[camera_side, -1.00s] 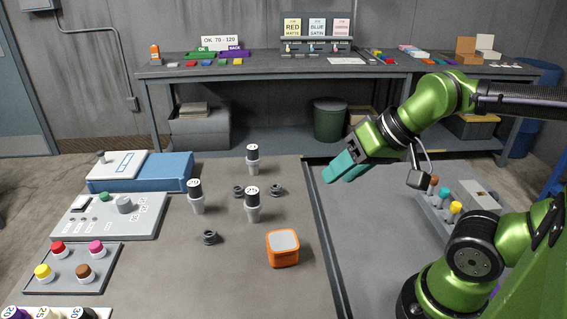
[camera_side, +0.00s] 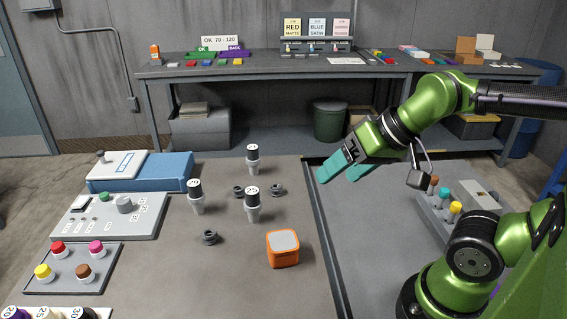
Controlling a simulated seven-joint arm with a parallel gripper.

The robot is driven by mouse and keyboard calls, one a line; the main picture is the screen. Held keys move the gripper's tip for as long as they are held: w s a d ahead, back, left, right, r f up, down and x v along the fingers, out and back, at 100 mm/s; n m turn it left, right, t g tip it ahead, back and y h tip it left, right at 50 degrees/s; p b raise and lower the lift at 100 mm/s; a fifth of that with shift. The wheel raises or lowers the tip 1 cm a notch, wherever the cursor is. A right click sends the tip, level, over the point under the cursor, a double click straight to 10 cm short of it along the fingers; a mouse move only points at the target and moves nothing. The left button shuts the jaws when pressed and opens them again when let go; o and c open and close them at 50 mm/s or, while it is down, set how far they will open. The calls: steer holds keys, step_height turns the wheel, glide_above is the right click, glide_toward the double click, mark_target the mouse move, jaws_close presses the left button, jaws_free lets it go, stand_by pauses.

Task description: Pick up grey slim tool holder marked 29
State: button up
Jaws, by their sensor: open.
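Three grey slim tool holders with black caps and white number labels stand upright on the grey work table (camera_side: 240,285). One tool holder (camera_side: 253,208) is nearest the middle, and its label reads like 25 or 29, too small to be sure. A second tool holder (camera_side: 197,202) stands to its left and a third tool holder (camera_side: 253,164) stands farther back; I cannot read their labels surely. My gripper (camera_side: 337,178), with teal fingers, is open and empty. It hangs in the air to the right of the holders, near the table's right edge, apart from all of them.
Several small dark rings, one a ring (camera_side: 210,238), lie around the holders. An orange box (camera_side: 283,249) stands in front. Left are a blue-and-white device (camera_side: 140,170), a grey panel (camera_side: 110,215) and a knob tray (camera_side: 72,268). A tray (camera_side: 435,212) is at right.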

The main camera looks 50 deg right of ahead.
steer(key=n+g+h, duration=0.2)
steer(key=n+g, duration=0.1)
glide_toward(195, 186)
steer(key=x, duration=0.9)
steer(key=shift+w+f, duration=0.15)
steer(key=shift+s+d+x, duration=0.1)
steer(key=shift+d+x, duration=0.05)
steer(key=shift+x, duration=1.2)
steer(key=shift+s+d+x, duration=0.15)
steer(key=shift+x, duration=1.2)
steer(key=shift+f, duration=0.1)
steer(key=shift+c, duration=0.3)
